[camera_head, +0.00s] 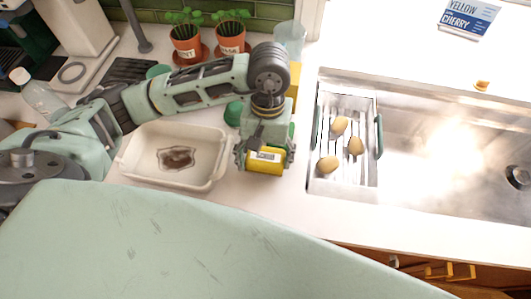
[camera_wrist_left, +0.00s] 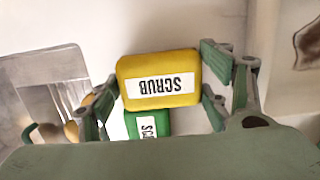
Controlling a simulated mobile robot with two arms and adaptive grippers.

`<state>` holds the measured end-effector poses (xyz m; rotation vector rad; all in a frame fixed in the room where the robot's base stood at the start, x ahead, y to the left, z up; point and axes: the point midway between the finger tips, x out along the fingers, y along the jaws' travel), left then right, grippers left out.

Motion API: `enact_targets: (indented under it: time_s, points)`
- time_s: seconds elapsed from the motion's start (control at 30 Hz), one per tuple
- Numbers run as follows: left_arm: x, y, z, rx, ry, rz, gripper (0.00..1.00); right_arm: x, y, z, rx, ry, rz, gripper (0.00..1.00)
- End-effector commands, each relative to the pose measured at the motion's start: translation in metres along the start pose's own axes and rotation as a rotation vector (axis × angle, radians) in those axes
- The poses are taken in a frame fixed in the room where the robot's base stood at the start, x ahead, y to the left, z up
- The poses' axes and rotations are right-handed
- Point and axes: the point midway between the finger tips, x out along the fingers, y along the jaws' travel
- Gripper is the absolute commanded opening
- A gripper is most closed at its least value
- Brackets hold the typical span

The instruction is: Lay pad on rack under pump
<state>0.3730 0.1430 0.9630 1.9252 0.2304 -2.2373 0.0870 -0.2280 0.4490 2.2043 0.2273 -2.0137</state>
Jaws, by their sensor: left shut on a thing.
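My left gripper (camera_head: 265,163) is shut on a yellow pad (camera_head: 267,161) with a white label, held near the counter between tray and sink. In the left wrist view the yellow pad (camera_wrist_left: 158,64) sits between the fingers (camera_wrist_left: 160,88), its SCRUB label upside down. A green block with a similar label (camera_wrist_left: 133,122) shows partly just below it. A metal rack (camera_head: 368,122) with green handles sits in the sink's left part and holds several tan, potato-like things (camera_head: 339,126). I cannot make out a pump. My right gripper is not in view.
A cream tray (camera_head: 135,158) with a brown stain stands left of the gripper. The sink (camera_head: 430,195) is open right of the rack. Potted plants (camera_head: 186,42) and a clear cup (camera_head: 290,36) stand behind the arm. A yellow object (camera_head: 294,78) is partly hidden.

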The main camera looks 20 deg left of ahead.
Motion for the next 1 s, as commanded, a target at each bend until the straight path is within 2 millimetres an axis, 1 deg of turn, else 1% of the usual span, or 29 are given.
enact_targets:
  time_s: [0.03,0.13,0.37,0.53,0.57,0.63,0.9,1.0]
  points:
    - [0.004,0.0,0.0,0.0,-0.004,-0.001,0.47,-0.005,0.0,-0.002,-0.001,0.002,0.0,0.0]
    - [0.01,0.0,-0.001,0.0,0.0,0.0,0.47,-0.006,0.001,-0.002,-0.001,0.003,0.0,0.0]
    - [0.011,0.0,-0.002,0.001,0.001,0.001,0.47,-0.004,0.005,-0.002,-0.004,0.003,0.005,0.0]
    - [0.015,0.0,-0.003,0.001,0.002,0.0,0.47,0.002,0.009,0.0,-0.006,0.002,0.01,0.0]
    - [0.014,0.0,-0.002,0.001,0.001,0.0,0.73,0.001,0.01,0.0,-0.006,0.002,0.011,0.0]
    - [0.014,0.0,-0.002,0.001,0.001,0.0,0.79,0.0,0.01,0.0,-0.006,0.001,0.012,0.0]
    - [0.013,0.0,-0.002,0.0,0.001,0.0,0.79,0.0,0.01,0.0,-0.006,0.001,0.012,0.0]
    - [0.011,0.0,-0.002,0.0,0.001,0.0,0.79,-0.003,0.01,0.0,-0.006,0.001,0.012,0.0]
